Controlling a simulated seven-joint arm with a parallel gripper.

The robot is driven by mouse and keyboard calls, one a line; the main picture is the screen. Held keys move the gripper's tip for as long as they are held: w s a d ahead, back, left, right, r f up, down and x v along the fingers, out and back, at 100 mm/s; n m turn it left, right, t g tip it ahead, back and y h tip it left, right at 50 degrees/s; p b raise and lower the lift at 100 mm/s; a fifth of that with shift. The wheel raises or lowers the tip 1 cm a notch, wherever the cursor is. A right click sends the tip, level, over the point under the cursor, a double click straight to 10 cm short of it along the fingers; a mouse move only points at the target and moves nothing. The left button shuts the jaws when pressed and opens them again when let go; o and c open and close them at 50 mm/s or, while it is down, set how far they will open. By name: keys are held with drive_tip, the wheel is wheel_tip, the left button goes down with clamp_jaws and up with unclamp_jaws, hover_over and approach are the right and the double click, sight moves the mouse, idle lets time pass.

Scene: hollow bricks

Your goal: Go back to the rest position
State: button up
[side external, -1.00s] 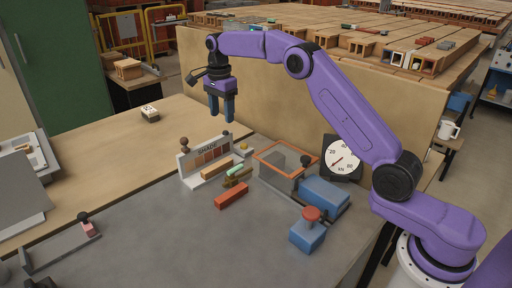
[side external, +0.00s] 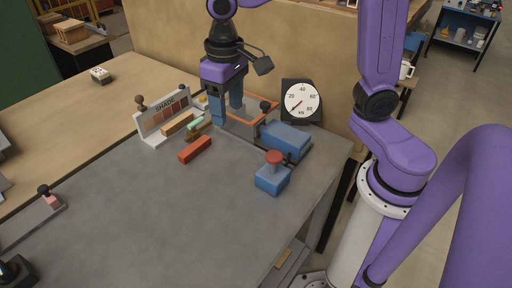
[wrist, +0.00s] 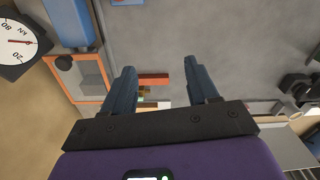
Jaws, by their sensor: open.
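My gripper (side external: 228,112) is open and empty, pointing down, beside the orange-rimmed frame (side external: 238,132) in the side view; its exact height above the bench is hard to tell. In the wrist view my gripper (wrist: 160,68) has its two blue fingers spread with nothing held. A red brick (side external: 195,150) lies on the grey bench; it also shows between and beyond the fingers in the wrist view (wrist: 154,79). My arm's upper links run up out of the side view.
A shade board (side external: 165,113) stands left of my gripper, with tan and green pieces by it. A dial gauge (side external: 301,101), a blue block (side external: 285,139) and a blue box with red knob (side external: 272,178) stand right. The grey bench (side external: 150,220) is largely clear in front.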

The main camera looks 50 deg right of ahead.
drive_tip(key=s+d+f+n, duration=0.2)
drive_tip(key=s+d+n, duration=0.2)
drive_tip(key=s, duration=0.5)
drive_tip(key=s+d+f+n, duration=0.2)
drive_tip(key=s+d+n, duration=0.2)
drive_tip(key=s, duration=0.5)
drive_tip(key=n, duration=0.2)
drive_tip(key=shift+s+d+f+n, duration=0.3)
drive_tip(key=shift+f, duration=0.05)
idle(0.4)
